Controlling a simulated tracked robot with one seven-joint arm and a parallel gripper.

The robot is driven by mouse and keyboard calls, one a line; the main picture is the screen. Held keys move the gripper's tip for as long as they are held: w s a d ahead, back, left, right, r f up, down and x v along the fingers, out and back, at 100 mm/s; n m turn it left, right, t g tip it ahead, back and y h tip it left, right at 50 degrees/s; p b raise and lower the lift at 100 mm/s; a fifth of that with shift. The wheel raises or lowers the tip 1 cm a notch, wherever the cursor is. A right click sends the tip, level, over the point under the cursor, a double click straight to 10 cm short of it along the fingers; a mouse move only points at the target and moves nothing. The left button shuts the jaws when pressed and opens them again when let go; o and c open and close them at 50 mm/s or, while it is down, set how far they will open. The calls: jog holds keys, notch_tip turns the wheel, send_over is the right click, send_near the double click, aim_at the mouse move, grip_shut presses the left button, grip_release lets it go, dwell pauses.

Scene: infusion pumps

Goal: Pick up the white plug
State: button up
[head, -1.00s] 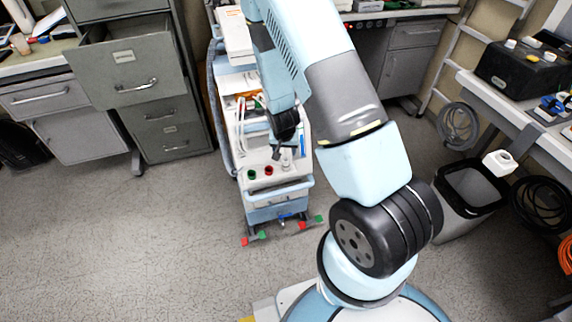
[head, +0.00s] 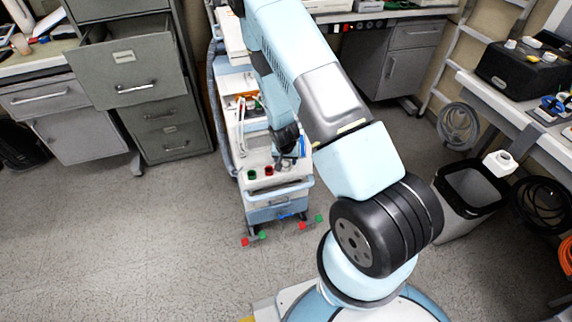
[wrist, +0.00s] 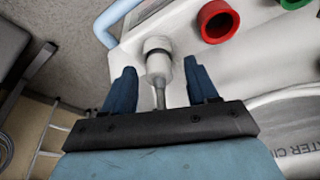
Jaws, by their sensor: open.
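The white plug (wrist: 158,58) stands on the top of the cart (head: 262,187), with a grey band near one end and a thin grey stem toward my gripper. In the wrist view my gripper (wrist: 158,76) is open, with one dark blue finger on each side of the plug. Gaps show between the plug and both fingers. In the head view my gripper (head: 285,146) is over the front right part of the cart top and mostly hides the plug.
A red ring-shaped cup (wrist: 218,20) and a green one (wrist: 293,3) sit beside the plug. A blue handle rail (wrist: 112,22) runs along the cart edge. A grey cabinet with an open drawer (head: 135,88) stands left; a bin (head: 466,190) stands right. The front left floor is clear.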

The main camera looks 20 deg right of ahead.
grip_shut()
dwell(0.6)
